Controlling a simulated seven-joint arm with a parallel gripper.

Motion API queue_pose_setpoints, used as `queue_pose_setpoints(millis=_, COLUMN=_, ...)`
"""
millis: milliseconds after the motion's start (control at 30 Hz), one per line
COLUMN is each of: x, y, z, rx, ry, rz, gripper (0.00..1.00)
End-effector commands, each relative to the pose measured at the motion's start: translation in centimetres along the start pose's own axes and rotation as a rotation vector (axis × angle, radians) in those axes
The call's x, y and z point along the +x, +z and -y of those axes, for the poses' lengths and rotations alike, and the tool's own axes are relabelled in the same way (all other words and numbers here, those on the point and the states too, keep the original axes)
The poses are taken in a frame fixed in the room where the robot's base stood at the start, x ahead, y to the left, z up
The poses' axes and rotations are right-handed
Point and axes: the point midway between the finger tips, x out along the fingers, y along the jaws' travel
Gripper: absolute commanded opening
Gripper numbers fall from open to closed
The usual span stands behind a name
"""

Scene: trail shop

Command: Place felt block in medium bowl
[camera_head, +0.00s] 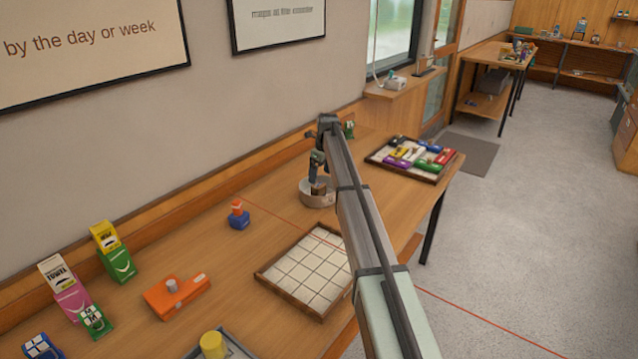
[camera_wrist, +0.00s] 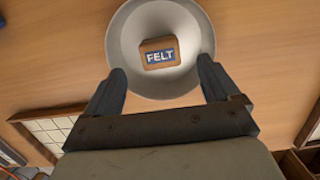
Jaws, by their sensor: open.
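The felt block (camera_wrist: 160,54) is a small tan block with a blue "FELT" label. In the wrist view it shows within the rim of the round grey-white bowl (camera_wrist: 125,40), apart from both fingers. In the head view the bowl (camera_head: 318,199) stands on the wooden table near the wall, and the brown block (camera_head: 318,188) shows at its opening, partly covered by my arm. My gripper (camera_wrist: 162,85) is over the bowl with its fingers spread on either side and nothing between the tips. Whether the block rests on the bowl's floor is hard to tell.
A tiled tray (camera_head: 305,272) lies in front of the bowl. Another tray (camera_head: 377,161) with colourful items is at the table's far end. A blue and orange item (camera_head: 239,215) stands left of the bowl. Several boxes, an orange device (camera_head: 177,296) and a yellow cylinder (camera_head: 213,345) are nearer.

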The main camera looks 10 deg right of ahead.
Motion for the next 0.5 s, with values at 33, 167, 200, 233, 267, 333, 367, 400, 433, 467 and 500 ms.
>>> queue_pose_setpoints(millis=33, x=-0.9, y=0.0, z=0.0, rx=0.000, ry=0.000, rz=0.000, gripper=0.89)
queue_pose_setpoints(millis=167, x=-2.6, y=0.0, z=0.0, rx=0.000, ry=-0.001, rz=0.001, gripper=0.89)
queue_pose_setpoints(millis=200, x=-3.0, y=0.0, z=0.0, rx=0.000, ry=0.000, rz=0.000, gripper=0.89)
queue_pose_setpoints(millis=233, x=-3.2, y=0.0, z=0.0, rx=0.000, ry=0.000, rz=0.000, gripper=0.89)
queue_pose_setpoints(millis=267, x=-3.4, y=0.0, z=0.0, rx=0.000, ry=0.001, rz=0.000, gripper=0.89)
queue_pose_setpoints(millis=333, x=-3.7, y=0.0, z=0.0, rx=0.000, ry=0.001, rz=-0.001, gripper=0.89)
queue_pose_setpoints(millis=367, x=-3.8, y=0.0, z=0.0, rx=0.000, ry=0.001, rz=-0.001, gripper=0.89)
queue_pose_setpoints(millis=400, x=-3.9, y=0.0, z=0.0, rx=0.000, ry=0.001, rz=-0.001, gripper=0.89)
queue_pose_setpoints(millis=433, x=-4.0, y=0.0, z=0.0, rx=0.000, ry=0.001, rz=-0.001, gripper=0.89)
queue_pose_setpoints(millis=467, x=-4.0, y=0.0, z=0.0, rx=0.000, ry=0.001, rz=-0.001, gripper=0.89)
queue_pose_setpoints(millis=500, x=-4.0, y=0.0, z=0.0, rx=0.000, ry=0.001, rz=-0.001, gripper=0.89)
